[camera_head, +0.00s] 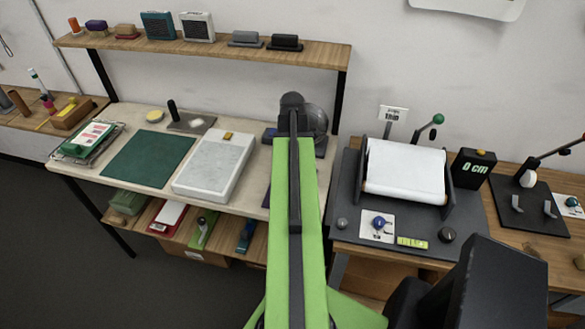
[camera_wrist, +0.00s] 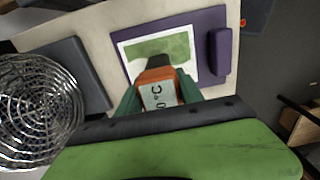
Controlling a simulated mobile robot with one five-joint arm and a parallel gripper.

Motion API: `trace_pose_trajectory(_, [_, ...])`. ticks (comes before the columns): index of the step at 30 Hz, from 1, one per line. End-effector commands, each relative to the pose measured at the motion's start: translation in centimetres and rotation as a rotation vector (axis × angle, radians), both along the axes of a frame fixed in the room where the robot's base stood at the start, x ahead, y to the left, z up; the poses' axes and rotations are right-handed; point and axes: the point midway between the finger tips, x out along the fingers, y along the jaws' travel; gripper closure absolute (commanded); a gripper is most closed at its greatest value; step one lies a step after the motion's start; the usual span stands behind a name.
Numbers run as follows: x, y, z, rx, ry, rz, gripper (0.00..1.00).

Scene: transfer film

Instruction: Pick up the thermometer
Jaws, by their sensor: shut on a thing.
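The thermometer (camera_wrist: 157,94) shows in the wrist view as an orange body with a pale display reading "°C" and a dark part on its far side. My gripper (camera_wrist: 160,88) has its green fingers on both sides of it, shut on it. The thermometer lies over a white sheet with a green picture (camera_wrist: 163,48) on a purple board (camera_wrist: 207,30); I cannot tell whether it touches them. In the head view my green arm reaches forward over the right end of the pale table and hides the gripper and the thermometer.
In the head view, a white slab (camera_head: 212,170) and a green mat (camera_head: 148,159) lie left of my arm.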

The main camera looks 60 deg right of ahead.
Motion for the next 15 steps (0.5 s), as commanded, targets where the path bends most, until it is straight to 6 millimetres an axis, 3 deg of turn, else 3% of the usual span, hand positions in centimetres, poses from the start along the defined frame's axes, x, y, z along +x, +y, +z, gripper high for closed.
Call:
trace_pose_trajectory(1, [-0.01,0.0,0.0,0.0,0.0,0.0,0.81])
trace_pose_trajectory(6, [-0.02,-0.01,-0.01,0.0,0.0,0.0,1.0])
trace_pose_trajectory(15, [-0.03,-0.02,0.24,0.0,0.0,-0.001,1.0])
